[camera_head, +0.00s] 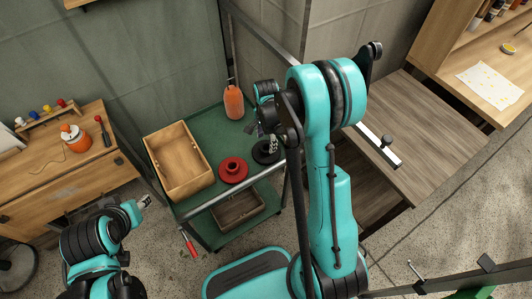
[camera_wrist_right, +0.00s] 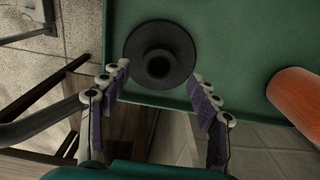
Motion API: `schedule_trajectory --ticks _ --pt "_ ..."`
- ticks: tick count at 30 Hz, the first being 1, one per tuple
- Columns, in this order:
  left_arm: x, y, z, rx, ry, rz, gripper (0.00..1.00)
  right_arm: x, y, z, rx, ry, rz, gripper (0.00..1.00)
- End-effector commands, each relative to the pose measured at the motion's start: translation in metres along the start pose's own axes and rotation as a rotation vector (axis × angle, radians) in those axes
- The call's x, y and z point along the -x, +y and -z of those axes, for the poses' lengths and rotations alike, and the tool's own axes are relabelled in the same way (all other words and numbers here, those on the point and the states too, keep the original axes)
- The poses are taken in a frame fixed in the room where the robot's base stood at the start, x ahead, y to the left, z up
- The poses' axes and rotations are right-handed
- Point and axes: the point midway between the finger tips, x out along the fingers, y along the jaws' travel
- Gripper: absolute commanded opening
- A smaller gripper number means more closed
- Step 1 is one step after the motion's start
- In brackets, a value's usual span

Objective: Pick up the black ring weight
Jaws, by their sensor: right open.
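The black ring weight (camera_head: 264,155) lies on the green cart top, right of a red ring weight (camera_head: 233,170). My right gripper (camera_head: 273,144) is over it and partly hides it in the head view. In the right wrist view the black ring weight (camera_wrist_right: 160,42) is a round disc with a raised hub and a central hole. My right gripper (camera_wrist_right: 160,82) is open there, its fingers apart on either side below the disc, with nothing between them. My left gripper (camera_head: 145,202) is at the lower left, away from the weight; its jaws are too small to read.
A wooden crate (camera_head: 151,148) stands on the left of the green cart (camera_head: 206,121). An orange bottle (camera_head: 233,102) stands at the cart's back; it also shows in the wrist view (camera_wrist_right: 298,100). A wooden workbench (camera_head: 105,164) is at left, and a brown table (camera_head: 435,125) at right.

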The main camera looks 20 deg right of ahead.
Motion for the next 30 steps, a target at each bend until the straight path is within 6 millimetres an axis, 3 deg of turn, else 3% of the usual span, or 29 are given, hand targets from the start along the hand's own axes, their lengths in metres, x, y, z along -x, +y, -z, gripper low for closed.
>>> schedule_trajectory --ticks 1,5,12,13,20,30 --pt "-0.008 0.0 -0.006 0.0 0.0 0.0 0.39 -0.013 0.0 0.001 0.0 0.0 0.0 0.62" --pt "-0.014 0.0 -0.01 0.0 0.0 0.0 0.39 -0.031 0.0 0.001 0.0 0.0 0.001 0.62" --pt "-0.013 0.0 -0.01 0.0 0.0 0.0 0.39 -0.033 0.0 0.001 0.001 0.0 0.001 0.62" --pt "-0.013 0.0 -0.01 0.0 0.0 0.0 0.39 -0.033 0.0 0.001 0.001 0.0 0.001 0.59" --pt "-0.013 0.0 -0.01 0.0 0.0 0.0 0.39 -0.033 0.0 0.001 0.001 0.0 0.001 0.0" --pt "-0.013 0.0 -0.009 0.0 0.0 0.0 0.39 -0.03 0.0 0.001 0.001 0.0 0.001 0.0"
